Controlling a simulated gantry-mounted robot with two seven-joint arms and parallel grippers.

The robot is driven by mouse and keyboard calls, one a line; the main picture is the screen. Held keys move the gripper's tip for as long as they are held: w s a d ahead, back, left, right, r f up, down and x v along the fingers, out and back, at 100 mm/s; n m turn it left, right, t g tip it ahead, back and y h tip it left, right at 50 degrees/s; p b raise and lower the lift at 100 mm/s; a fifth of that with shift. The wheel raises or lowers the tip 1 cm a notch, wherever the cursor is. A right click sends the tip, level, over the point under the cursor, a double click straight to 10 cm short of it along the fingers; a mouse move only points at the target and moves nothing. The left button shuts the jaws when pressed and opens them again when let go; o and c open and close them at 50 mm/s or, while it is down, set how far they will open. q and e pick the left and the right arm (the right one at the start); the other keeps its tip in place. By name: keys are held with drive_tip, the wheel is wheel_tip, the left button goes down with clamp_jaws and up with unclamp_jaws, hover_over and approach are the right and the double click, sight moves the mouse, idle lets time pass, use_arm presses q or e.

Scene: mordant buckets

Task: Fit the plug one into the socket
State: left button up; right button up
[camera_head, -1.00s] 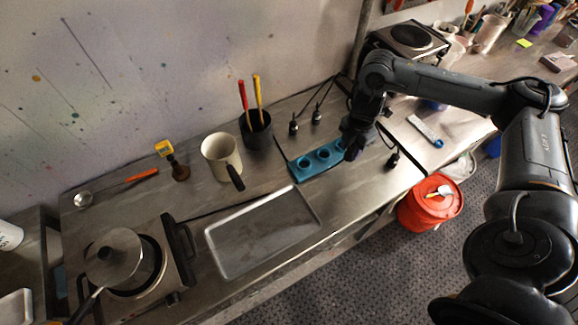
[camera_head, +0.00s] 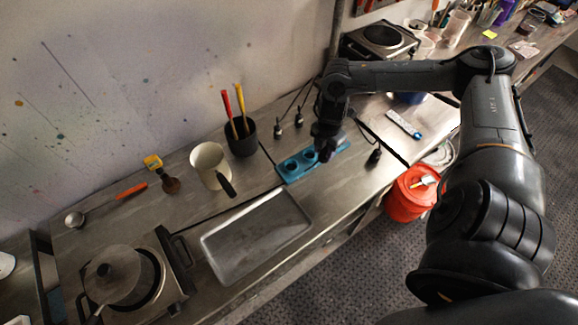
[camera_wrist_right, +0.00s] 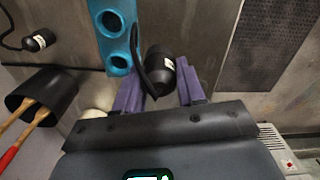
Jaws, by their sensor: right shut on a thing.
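The blue socket block (camera_head: 283,172) lies on the steel bench with round holes in its top. It also shows in the right wrist view (camera_wrist_right: 119,39), with two holes visible. My right gripper (camera_head: 325,153) is over the right part of the block in the head view and hides some of it. In the right wrist view its purple fingers (camera_wrist_right: 160,88) are shut on a black plug (camera_wrist_right: 161,74) with a white label. This plug is beside the block, not in a hole. Its number is unreadable, and the head view hides it. My left gripper is not in view.
Two more black plugs stand behind the block, one (camera_head: 278,131) left of the other (camera_head: 299,120). Another plug (camera_head: 375,156) is to the right. A dark pot with brushes (camera_head: 242,143), a cream jug (camera_head: 207,158) and a metal tray (camera_head: 255,235) are left of the block.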

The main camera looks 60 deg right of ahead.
drive_tip(key=shift+w+a+f, duration=0.1)
drive_tip(key=shift+w+f, duration=0.15)
drive_tip(key=shift+f, duration=0.15)
drive_tip(key=w+f, duration=0.2)
drive_tip(key=w, duration=0.1)
drive_tip(key=w+a+f, duration=0.1)
drive_tip(key=w+f, duration=0.1)
drive_tip(key=w, duration=0.2)
drive_tip(key=w+a+f, duration=0.1)
drive_tip(key=w+f, duration=0.1)
drive_tip(key=w, duration=0.1)
drive_tip(key=shift+w+f, duration=0.2)
drive_tip(key=shift+w, duration=0.05)
drive_tip(key=shift+f, duration=2.05)
drive_tip(key=shift+f, duration=0.15)
drive_tip(key=o, duration=1.1)
